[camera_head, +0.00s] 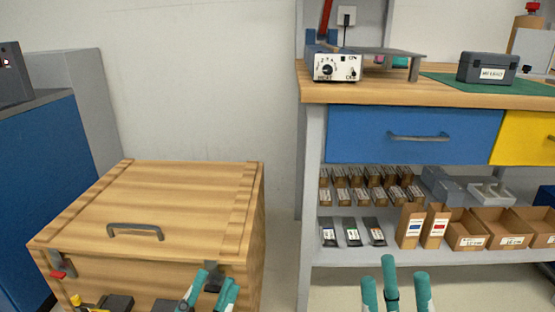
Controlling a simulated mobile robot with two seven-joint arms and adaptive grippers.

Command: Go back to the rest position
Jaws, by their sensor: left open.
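My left gripper (208,289) shows at the bottom edge, in front of the wooden chest's front face. Its teal fingers are apart, and nothing shows between them. My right gripper (396,290) is at the bottom right of centre, in front of the floor below the shelf. Its teal fingers point up and nothing is seen between them; how far it is open is hard to judge. The wrists of both are cut off by the frame.
A wooden chest (165,200) with a closed lid and a handle (135,227) stands at left. A workbench (430,90) with a blue drawer (412,134) and a stocked lower shelf (330,254) stands at right. A blue cabinet (40,190) is far left. Floor shows between chest and bench.

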